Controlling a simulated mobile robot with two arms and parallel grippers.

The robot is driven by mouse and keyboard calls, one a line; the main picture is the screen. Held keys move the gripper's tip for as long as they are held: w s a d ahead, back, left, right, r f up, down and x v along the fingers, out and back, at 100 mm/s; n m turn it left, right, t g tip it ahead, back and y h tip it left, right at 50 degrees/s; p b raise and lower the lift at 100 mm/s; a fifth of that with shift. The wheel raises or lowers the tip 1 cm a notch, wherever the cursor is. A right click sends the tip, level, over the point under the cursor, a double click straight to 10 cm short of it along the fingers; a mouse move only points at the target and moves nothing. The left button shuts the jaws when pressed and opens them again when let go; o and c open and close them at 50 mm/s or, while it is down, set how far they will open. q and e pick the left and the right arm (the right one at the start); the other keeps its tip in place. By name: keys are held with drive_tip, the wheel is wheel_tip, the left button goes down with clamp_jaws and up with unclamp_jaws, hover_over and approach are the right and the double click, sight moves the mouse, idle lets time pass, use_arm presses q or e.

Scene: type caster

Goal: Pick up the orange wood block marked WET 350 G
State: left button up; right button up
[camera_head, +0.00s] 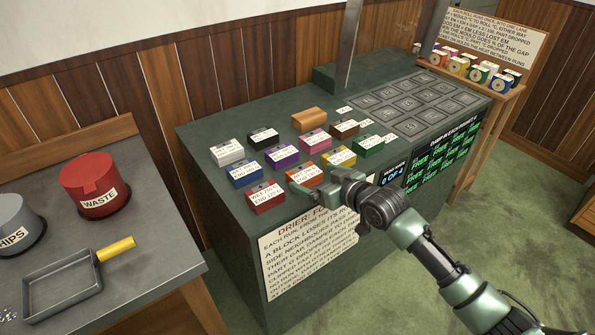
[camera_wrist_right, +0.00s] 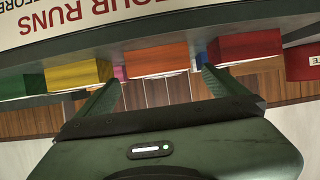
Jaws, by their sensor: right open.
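The orange block (camera_head: 303,173) stands in the front row on the dark green bench, between a red and a yellow block. Its label starts with WET; the rest is too small to read surely. It also shows in the right wrist view (camera_wrist_right: 157,58), ahead of and between my fingers. My right gripper (camera_head: 318,188) is open and empty at the bench's front edge, close to the orange block. In the wrist view its two fingers (camera_wrist_right: 158,82) are spread on either side of the block. I cannot tell if they touch it. My left gripper is not in view.
The red block (camera_head: 265,196) and yellow block (camera_head: 339,157) are close neighbours. A grid of dark pads (camera_head: 407,103) lies to the right. A red WASTE bin (camera_head: 95,183) stands left.

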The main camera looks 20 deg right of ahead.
sight(309, 176)
drive_tip(key=shift+x, duration=0.8)
drive_tip(key=x, duration=0.3)
drive_tip(key=shift+w+f+p, duration=0.25)
drive_tip(key=shift+p, duration=0.05)
drive_tip(key=shift+w+a+f, duration=0.1)
drive_tip(key=shift+w, duration=0.1)
drive_tip(key=c, duration=1.5)
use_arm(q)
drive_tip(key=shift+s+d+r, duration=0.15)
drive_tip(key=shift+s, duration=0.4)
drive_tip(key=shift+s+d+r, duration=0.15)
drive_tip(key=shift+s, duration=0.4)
